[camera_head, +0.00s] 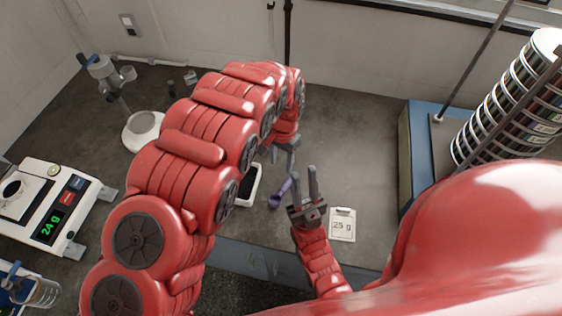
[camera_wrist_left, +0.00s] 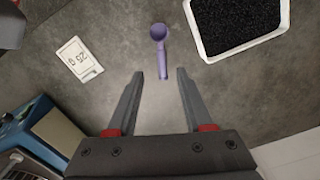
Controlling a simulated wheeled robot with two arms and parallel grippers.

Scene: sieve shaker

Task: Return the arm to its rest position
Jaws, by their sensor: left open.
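My left arm arches in from the left, and its left gripper (camera_head: 284,156) points down above the table. In the left wrist view its two fingers (camera_wrist_left: 160,75) are apart with nothing held between them. A purple scoop (camera_head: 280,193) lies on the table past the fingertips; it also shows in the left wrist view (camera_wrist_left: 162,50). My right gripper (camera_head: 305,182) is near the front edge, its two fingers apart and empty, pointing away from me. The left forearm hides part of the table.
A white tray (camera_wrist_left: 205,52) of black granules lies beside the scoop. A "25 g" card (camera_head: 343,225) lies near the front edge. A scale (camera_head: 75,215) reading 24 g is at left. The blue-based sieve shaker (camera_head: 427,150) stands at right. The back middle table is clear.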

